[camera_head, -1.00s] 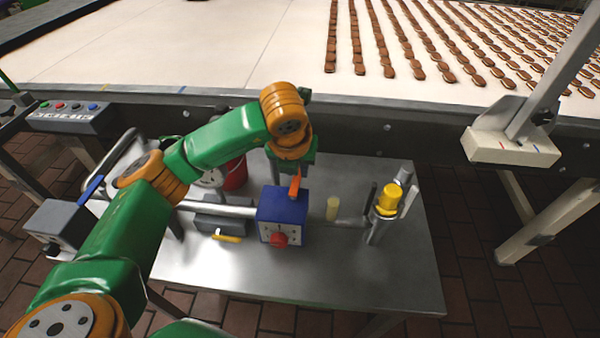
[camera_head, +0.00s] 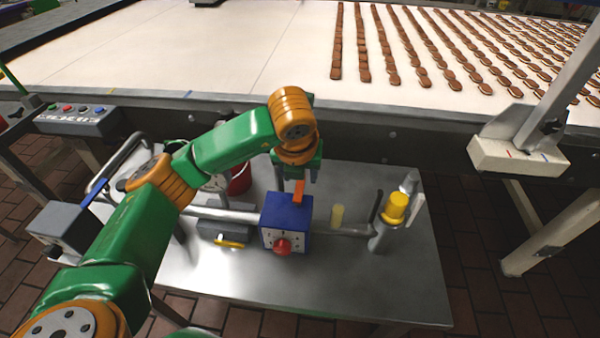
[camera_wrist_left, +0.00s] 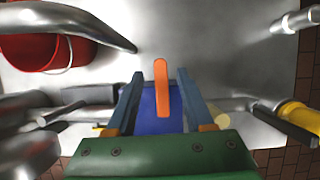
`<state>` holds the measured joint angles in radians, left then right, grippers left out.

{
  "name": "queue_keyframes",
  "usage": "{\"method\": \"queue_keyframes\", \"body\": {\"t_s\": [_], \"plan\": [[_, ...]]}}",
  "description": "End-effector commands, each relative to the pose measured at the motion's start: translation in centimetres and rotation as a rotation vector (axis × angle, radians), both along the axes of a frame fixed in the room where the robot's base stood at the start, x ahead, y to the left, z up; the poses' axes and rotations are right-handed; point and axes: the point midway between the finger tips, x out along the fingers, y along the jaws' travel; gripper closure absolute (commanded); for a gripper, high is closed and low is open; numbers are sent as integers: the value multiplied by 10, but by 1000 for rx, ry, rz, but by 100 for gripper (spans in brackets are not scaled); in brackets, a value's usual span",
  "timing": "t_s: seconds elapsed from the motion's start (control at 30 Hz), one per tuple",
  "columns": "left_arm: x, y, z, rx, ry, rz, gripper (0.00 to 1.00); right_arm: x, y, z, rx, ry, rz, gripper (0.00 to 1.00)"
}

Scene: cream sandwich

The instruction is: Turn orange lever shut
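The orange lever (camera_head: 298,191) stands on the back top of a blue box (camera_head: 287,212) with a red knob (camera_head: 283,247) on its front. In the left wrist view the lever (camera_wrist_left: 161,88) points away from the blue box (camera_wrist_left: 158,118). My left gripper (camera_head: 298,180) is over the box. In the left wrist view its two fingers (camera_wrist_left: 160,76) are open, one on each side of the lever, with gaps between; neither seems to touch it. My right gripper is not in view.
A pipe (camera_head: 235,213) runs into the box over a metal table (camera_head: 350,285). A yellow-handled lever (camera_head: 230,244) is at left, a yellow-capped fitting (camera_head: 397,208) at right. A red bucket (camera_head: 240,180) stands behind. The conveyor (camera_head: 250,60) is beyond.

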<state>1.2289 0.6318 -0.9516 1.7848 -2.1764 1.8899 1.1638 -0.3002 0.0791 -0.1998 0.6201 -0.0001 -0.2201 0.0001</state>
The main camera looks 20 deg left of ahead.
Motion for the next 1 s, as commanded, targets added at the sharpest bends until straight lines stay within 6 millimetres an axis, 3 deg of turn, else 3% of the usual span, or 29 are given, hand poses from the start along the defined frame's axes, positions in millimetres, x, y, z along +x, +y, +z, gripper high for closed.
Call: {"method": "queue_keyframes", "body": {"t_s": [0.23, 0.53, 1.0], "plan": [[-2, -1, 6, -1, -2, -1, 48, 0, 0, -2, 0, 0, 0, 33], [-23, -7, 62, 1, -4, -2, 48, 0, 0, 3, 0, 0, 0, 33], [-26, -8, 66, 0, 1, 0, 48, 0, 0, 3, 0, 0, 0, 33]]}}
